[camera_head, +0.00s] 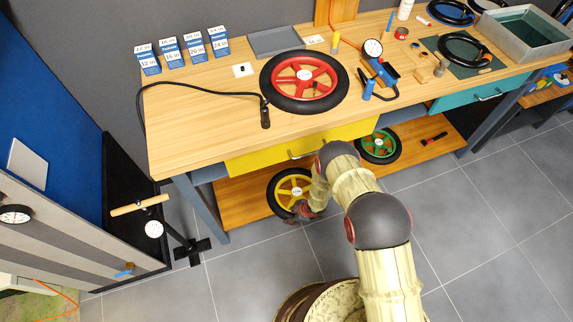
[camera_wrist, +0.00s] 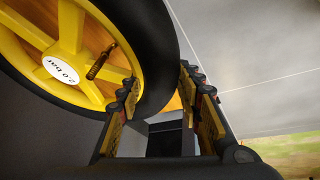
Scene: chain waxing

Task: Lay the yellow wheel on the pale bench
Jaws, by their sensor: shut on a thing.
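The yellow wheel (camera_head: 289,187) has a black tyre and yellow spokes. In the head view it is below the bench top, at the front of the lower shelf; whether it rests there or hangs clear I cannot tell. My gripper (camera_head: 303,212) is at its lower right edge. In the wrist view the wheel (camera_wrist: 62,69) fills the upper left, with a "2.0 bar" label, and my gripper (camera_wrist: 160,82) has its fingers on either side of the tyre, shut on it. The pale bench (camera_head: 205,120) is a wooden worktop above, with bare wood at its left front.
A red wheel (camera_head: 302,80) lies on the bench, with a black hose and handle (camera_head: 265,116) beside it. Small boxes (camera_head: 194,43) stand at the back left. A yellow drawer (camera_head: 255,158) is under the front edge. A green wheel (camera_head: 379,146) is on the lower shelf (camera_head: 243,202).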

